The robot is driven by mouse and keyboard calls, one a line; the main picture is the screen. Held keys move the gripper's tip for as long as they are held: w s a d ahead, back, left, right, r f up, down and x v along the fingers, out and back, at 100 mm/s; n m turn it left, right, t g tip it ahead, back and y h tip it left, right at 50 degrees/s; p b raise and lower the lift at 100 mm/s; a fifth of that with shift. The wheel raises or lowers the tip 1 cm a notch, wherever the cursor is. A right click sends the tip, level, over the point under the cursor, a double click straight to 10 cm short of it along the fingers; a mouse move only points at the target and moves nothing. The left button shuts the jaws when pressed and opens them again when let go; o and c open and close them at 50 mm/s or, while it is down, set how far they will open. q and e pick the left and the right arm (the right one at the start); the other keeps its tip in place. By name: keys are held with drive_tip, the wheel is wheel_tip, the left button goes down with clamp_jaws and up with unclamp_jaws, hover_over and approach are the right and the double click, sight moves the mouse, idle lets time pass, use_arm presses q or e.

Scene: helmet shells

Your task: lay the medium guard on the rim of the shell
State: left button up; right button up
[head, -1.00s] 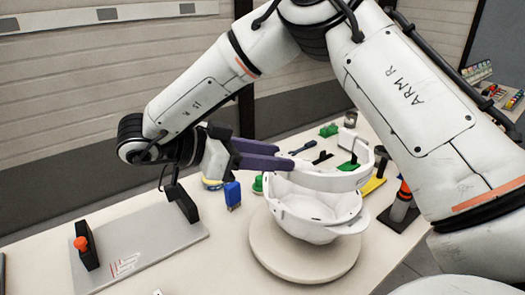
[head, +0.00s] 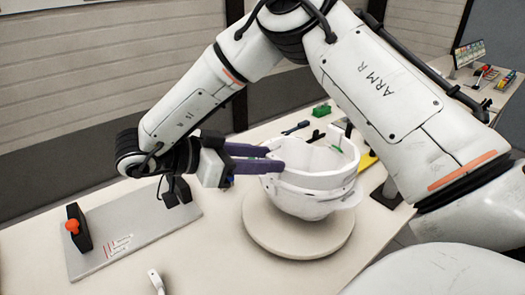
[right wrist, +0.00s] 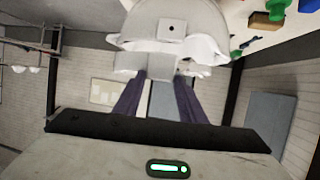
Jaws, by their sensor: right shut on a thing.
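The white shell (head: 312,207) sits open side up on a round pale stand (head: 290,245) on the table. The medium guard, a white curved band (head: 325,179), is at the shell's rim, roughly level. I cannot tell whether it touches all round. My right gripper (head: 277,160), with purple fingers, is shut on the guard's left end. In the right wrist view the fingers hold the guard (right wrist: 158,64), with the shell (right wrist: 172,28) beyond. My left gripper is not in view.
A grey plate (head: 140,240) with black blocks and an orange knob (head: 72,226) lies at the left. Green pieces (head: 321,110) and small tools lie behind the shell. A small white item (head: 157,281) is at the near edge.

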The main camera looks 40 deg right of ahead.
drive_tip(key=shift+f, duration=0.85)
idle(0.3)
drive_tip(key=o, duration=1.2)
drive_tip(key=shift+a, duration=0.1)
drive_tip(key=v, duration=1)
drive_tip(key=shift+b, duration=0.4)
